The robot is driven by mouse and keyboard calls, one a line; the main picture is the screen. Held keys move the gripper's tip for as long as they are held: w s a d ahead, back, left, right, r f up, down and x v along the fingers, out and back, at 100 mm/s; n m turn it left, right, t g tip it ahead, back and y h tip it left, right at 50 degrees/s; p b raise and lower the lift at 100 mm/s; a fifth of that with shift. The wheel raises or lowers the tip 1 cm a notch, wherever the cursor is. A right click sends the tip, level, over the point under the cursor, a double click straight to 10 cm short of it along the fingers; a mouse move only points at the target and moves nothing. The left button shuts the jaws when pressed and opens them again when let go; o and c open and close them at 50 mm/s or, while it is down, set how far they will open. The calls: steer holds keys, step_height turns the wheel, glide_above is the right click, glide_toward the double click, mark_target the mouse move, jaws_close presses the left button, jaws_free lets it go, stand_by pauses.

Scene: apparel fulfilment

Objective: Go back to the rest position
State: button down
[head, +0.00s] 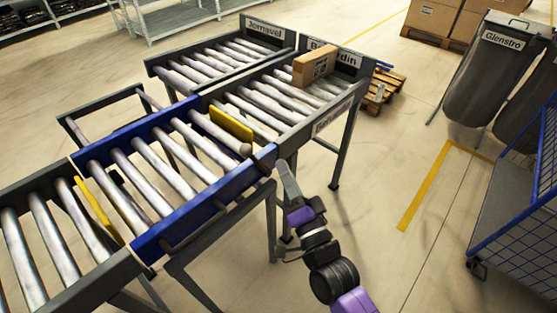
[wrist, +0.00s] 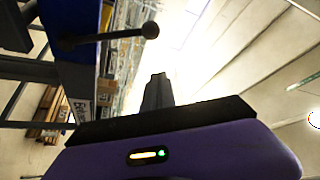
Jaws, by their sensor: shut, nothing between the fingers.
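My gripper (head: 283,168) is at the right side of the conveyor, close to the corner of the blue roller section (head: 160,243). It points up toward the conveyor in the head view, and I cannot tell whether it touches the frame. In the wrist view the gripper fingers (wrist: 157,90) are together with nothing between them. A dark rod with a round knob (wrist: 150,30) and a blue edge show at the upper left there.
A cardboard box (head: 314,66) sits on the far right roller lane. Yellow plates (head: 231,124) stand on the conveyor. A blue mesh cart (head: 520,200) and grey bins (head: 485,80) are at right. Cardboard boxes (head: 432,18) rest on a pallet behind. The floor between conveyor and cart is clear.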

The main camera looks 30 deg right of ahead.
steer(key=shift+s, duration=0.25)
stand_by(0.5)
steer(key=s+a+n+g+y, duration=0.1)
steer(key=s+n+g, duration=0.2)
steer(key=s, duration=1.3)
steer(key=s+a+f+n+g+y, duration=0.1)
steer(key=s+a+n+g, duration=0.1)
steer(key=s+n, duration=0.8)
steer(key=s+g, duration=0.1)
steer(key=s, duration=0.5)
steer(key=shift+s+y, duration=0.25)
steer(key=shift+y, duration=0.05)
steer(key=shift+a+f, duration=0.1)
